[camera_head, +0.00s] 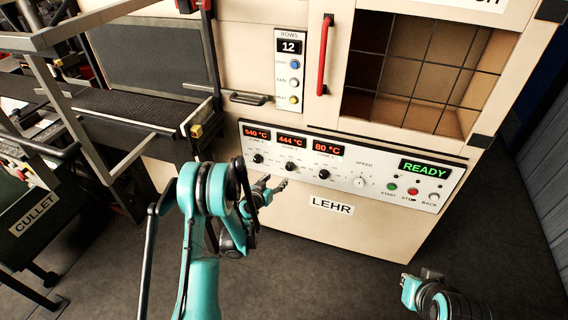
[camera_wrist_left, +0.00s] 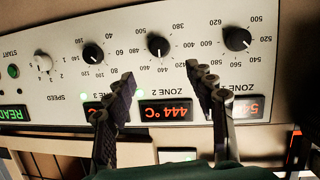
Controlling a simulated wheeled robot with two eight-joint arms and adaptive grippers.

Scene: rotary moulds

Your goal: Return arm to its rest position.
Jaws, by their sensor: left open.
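My left arm comes in from the bottom left of the head view, teal and dark. Its gripper (camera_head: 281,184) is in front of the lehr's control panel (camera_head: 345,166), near the lower edge below the zone knobs. In the left wrist view the two dark fingers (camera_wrist_left: 158,84) stand apart with nothing between them, and the panel appears upside down behind them. Whether the fingertips touch the panel cannot be told. Part of my right arm (camera_head: 440,298) shows at the bottom right, low over the floor; its fingertips are not clearly seen.
The cream lehr (camera_head: 350,215) fills the middle, with a red door handle (camera_head: 325,55) and a rows panel (camera_head: 289,70) reading 12. The panel display (camera_head: 425,169) reads READY. A conveyor (camera_head: 130,105) and a cullet bin (camera_head: 35,215) stand left. Floor (camera_head: 340,280) is clear in front.

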